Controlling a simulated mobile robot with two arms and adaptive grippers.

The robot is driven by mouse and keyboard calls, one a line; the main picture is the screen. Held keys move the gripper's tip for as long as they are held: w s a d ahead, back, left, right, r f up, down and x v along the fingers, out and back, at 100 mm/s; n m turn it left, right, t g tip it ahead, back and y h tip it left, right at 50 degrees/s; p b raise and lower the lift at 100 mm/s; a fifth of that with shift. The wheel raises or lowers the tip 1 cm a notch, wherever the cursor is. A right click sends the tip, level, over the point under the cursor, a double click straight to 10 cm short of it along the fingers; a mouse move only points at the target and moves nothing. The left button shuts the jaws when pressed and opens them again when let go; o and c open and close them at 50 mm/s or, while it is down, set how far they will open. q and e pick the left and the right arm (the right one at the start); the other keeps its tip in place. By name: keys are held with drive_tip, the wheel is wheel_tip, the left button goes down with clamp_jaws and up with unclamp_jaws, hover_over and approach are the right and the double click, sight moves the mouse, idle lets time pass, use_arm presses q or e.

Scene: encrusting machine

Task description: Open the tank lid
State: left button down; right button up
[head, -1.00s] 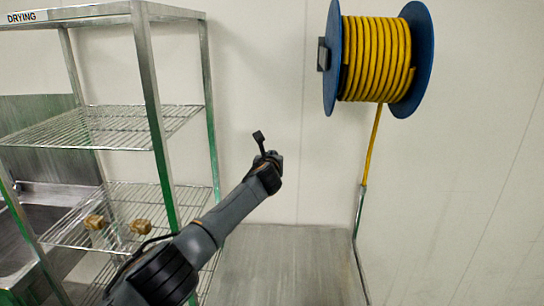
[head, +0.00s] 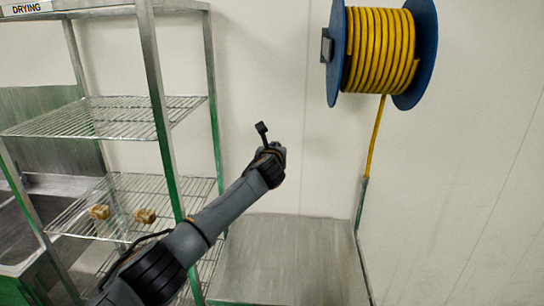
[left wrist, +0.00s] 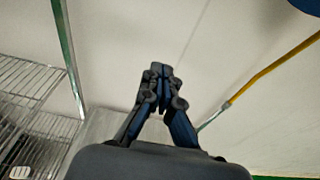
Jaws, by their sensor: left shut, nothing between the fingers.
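No tank or tank lid shows in either view. My left arm reaches up from the bottom left in the head view, and its gripper (head: 278,150) points away toward the pale wall, mostly hidden behind my own wrist. In the left wrist view the left gripper (left wrist: 160,72) has its fingertips together with nothing between them. It is apart from everything around it. My right gripper is in neither view.
A metal drying rack (head: 160,110) stands at left, with small brown pieces (head: 145,215) on a lower shelf. A blue reel with yellow hose (head: 380,50) hangs on the wall at upper right. A bare metal surface (head: 290,260) lies below my gripper.

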use_arm(q)
drive_tip(key=s+r, duration=0.2)
drive_tip(key=s, duration=0.8)
drive_tip(key=s+a+f+n+g+h, duration=0.1)
drive_tip(key=s+f+n+g, duration=0.2)
drive_tip(key=s+f+n, duration=0.65)
drive_tip(key=s+a+f+n+g, duration=0.1)
drive_tip(key=s+f+n+g, duration=0.35)
drive_tip(key=s+f, duration=0.8)
drive_tip(key=s+a+f+n+g, duration=0.2)
drive_tip(key=s+a+f+n, duration=0.2)
drive_tip(key=s+n, duration=0.4)
drive_tip(key=s+a+f+n+g, duration=0.1)
drive_tip(key=s+a+f+n, duration=0.35)
drive_tip(key=s, duration=0.55)
drive_tip(key=s+a+f+n+g, duration=0.2)
drive_tip(key=s+a+f+n, duration=0.15)
drive_tip(key=s+n, duration=0.5)
drive_tip(key=s+f+m+g+b, duration=0.1)
drive_tip(key=s+f+b, duration=0.15)
drive_tip(key=f, duration=1.35)
drive_tip(key=s+f+b, duration=0.1)
drive_tip(key=f+b, duration=0.2)
drive_tip(key=f, duration=1.3)
drive_tip(key=s+a+f+g+y+b, duration=0.1)
drive_tip(key=s+a+f+b, duration=0.2)
drive_tip(key=s+f, duration=1.3)
wheel_tip(320, 180, down, 3)
drive_tip(key=shift+r, duration=0.1)
